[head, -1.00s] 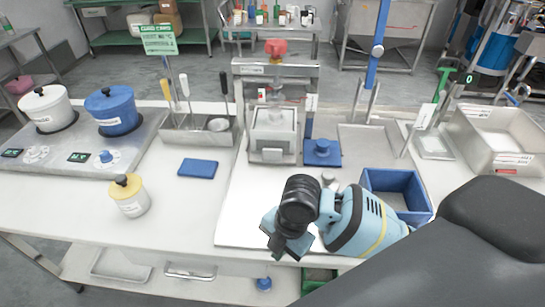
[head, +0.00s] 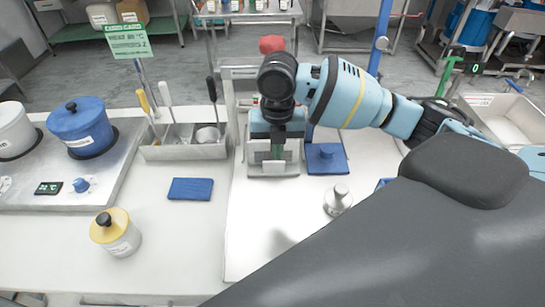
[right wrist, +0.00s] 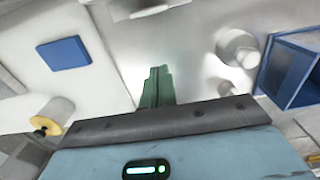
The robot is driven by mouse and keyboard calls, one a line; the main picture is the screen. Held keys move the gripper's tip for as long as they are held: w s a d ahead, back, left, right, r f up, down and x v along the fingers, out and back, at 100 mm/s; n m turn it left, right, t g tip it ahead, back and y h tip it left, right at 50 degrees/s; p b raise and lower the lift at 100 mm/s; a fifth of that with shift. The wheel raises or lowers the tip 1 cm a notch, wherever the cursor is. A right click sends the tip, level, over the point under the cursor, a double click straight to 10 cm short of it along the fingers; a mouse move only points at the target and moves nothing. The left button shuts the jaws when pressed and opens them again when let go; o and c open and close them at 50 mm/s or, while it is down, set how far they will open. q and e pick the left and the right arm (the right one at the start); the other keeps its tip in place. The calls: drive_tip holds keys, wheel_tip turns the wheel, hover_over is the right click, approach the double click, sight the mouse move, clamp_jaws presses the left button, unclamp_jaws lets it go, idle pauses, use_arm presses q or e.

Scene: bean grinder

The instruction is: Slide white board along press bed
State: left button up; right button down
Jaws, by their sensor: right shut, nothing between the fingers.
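The press (head: 257,170) stands at the back of the worktop, with a red knob (head: 272,44) on top. My right arm hides much of its middle. A large flat white board or panel (head: 250,225) lies in front of the press. I cannot tell whether it is the task's white board; no separate board shows in the press. My right gripper (head: 277,152) is shut and empty, pointing down in front of the press. Its green fingers (right wrist: 157,88) are together in the right wrist view, over a pale surface. Whether they touch anything is unclear. My left gripper is not in view.
A blue pad (head: 190,189), a yellow-lidded jar (head: 115,232) and a utensil tray (head: 186,148) are left. A blue bin (right wrist: 288,73) shows in the right wrist view.

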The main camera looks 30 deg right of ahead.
wheel_tip(320, 180, down, 10)
drive_tip(key=shift+r, duration=0.2)
drive_tip(key=shift+w+d+f+b, duration=0.15)
drive_tip(key=shift+w+d, duration=0.2)
drive_tip(key=shift+w, duration=0.3)
drive_tip(key=shift+w+d+f+b, duration=0.15)
drive_tip(key=shift+w+d, duration=0.2)
drive_tip(key=shift+w, duration=0.25)
drive_tip(key=shift+w+d+r, duration=0.1)
drive_tip(key=shift+w+d, duration=0.2)
drive_tip(key=shift+w, duration=0.25)
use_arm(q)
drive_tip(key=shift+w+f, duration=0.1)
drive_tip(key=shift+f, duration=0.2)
use_arm(e)
drive_tip(key=w+d, duration=0.1)
drive_tip(key=w+d+b, duration=0.1)
drive_tip(key=w, duration=0.1)
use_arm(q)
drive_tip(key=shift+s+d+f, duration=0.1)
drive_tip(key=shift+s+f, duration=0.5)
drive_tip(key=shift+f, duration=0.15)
use_arm(e)
drive_tip(key=shift+w, duration=0.15)
